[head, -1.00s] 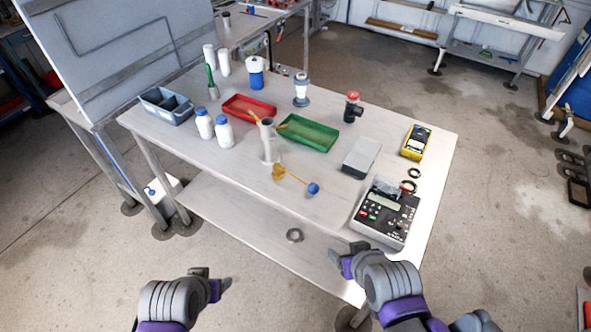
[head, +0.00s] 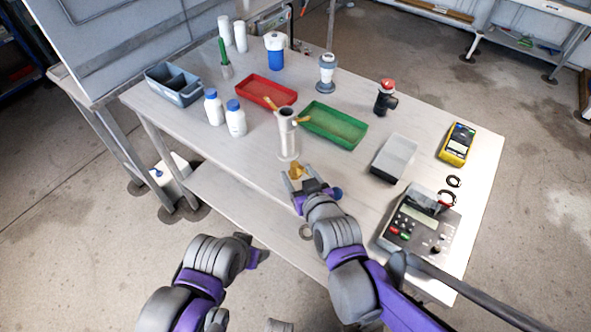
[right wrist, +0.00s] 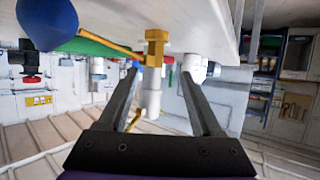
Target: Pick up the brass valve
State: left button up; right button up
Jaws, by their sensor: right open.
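The brass valve (head: 296,170) lies on the table in front of an upright grey cylinder (head: 287,137). Its blue knob (head: 336,193) shows to the right of my right gripper, which hides most of the lever. My right gripper (head: 300,177) is open and close to the brass body. In the right wrist view the valve body (right wrist: 156,47) is just beyond the open fingertips (right wrist: 158,73), roughly centred between them, and the blue knob (right wrist: 45,18) is at the upper left. My left gripper (head: 256,257) is in front of the table's near edge; its jaws are unclear.
A green tray (head: 347,141) and a red tray (head: 248,84) lie behind the cylinder. White bottles (head: 236,123) stand left. A grey box (head: 394,148) and a control device (head: 388,240) are on the right.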

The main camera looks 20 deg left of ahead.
aim_at(297, 168)
jog(key=shift+d+f+x, duration=0.1)
jog(key=shift+d+x, duration=0.05)
jog(key=shift+x, duration=0.75)
jog(key=shift+d+f+x, duration=0.1)
jog(key=shift+x, duration=0.8)
jog(key=shift+d+f+x, duration=0.1)
jog(key=shift+d+x, duration=0.05)
jog(key=shift+x, duration=0.75)
jog(key=shift+w+r, duration=0.15)
jog(key=shift+c, duration=0.3)
grip_shut()
